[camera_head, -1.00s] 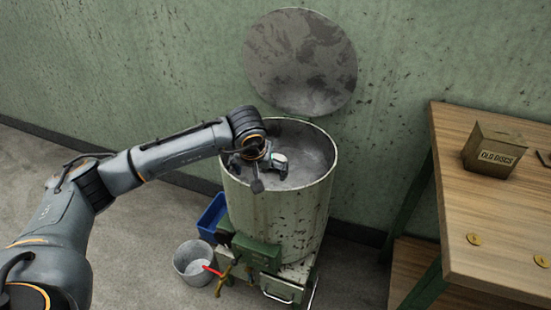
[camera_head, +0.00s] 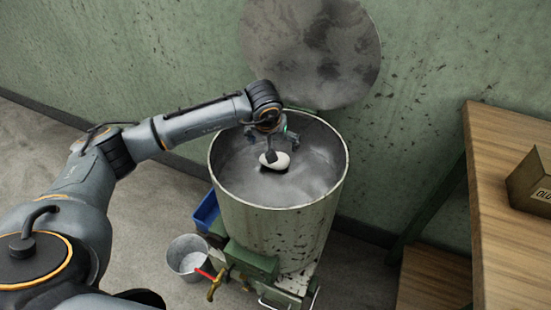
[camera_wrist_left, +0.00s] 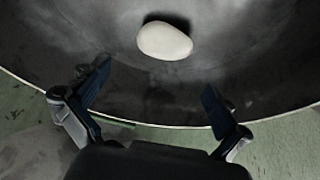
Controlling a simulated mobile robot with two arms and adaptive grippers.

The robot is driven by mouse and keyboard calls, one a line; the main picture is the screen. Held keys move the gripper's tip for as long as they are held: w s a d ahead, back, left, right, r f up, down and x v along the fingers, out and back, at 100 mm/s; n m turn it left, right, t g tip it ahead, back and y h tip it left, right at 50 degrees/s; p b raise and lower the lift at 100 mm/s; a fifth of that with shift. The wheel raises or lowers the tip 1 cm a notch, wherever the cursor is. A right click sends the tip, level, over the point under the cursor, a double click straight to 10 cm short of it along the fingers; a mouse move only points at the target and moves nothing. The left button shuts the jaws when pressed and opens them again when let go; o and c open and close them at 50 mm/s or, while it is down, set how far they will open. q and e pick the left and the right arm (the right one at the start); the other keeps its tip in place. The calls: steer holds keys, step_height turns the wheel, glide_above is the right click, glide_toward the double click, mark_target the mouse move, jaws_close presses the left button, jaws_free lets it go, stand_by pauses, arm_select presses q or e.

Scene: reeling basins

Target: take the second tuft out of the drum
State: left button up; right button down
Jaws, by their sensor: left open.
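The drum (camera_head: 268,228) is a tall, speckled pale metal vessel with an open top and a grey, wet-looking inside. One smooth white oval tuft (camera_head: 281,164) shows inside it; it also shows in the left wrist view (camera_wrist_left: 165,41). My left gripper (camera_head: 281,147) hangs over the drum's mouth, and a dark finger covers part of the tuft in the head view. In the left wrist view, my gripper's fingers (camera_wrist_left: 157,76) are spread wide and empty, with the tuft beyond their tips. My right gripper is not in view.
The round lid (camera_head: 310,48) stands raised behind the drum against the green wall. A blue bin (camera_head: 206,210) and a metal bucket (camera_head: 187,258) are at the drum's lower left. A brass tap (camera_head: 217,285) juts out in front. A wooden table (camera_head: 500,240) with a box (camera_head: 533,182) is at right.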

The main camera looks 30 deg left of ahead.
mark_target(284, 161)
arm_select(q)
steer(key=x, duration=0.6)
steer(key=b+x, duration=0.1)
steer(key=x, duration=0.1)
steer(key=shift+a+f, duration=0.25)
steer(key=shift+f, duration=0.2)
steer(key=shift+w+f, duration=0.1)
steer(key=shift+f, duration=0.15)
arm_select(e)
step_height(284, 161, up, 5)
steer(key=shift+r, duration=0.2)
arm_select(q)
steer(key=shift+c, duration=0.2)
steer(key=c, duration=1.1)
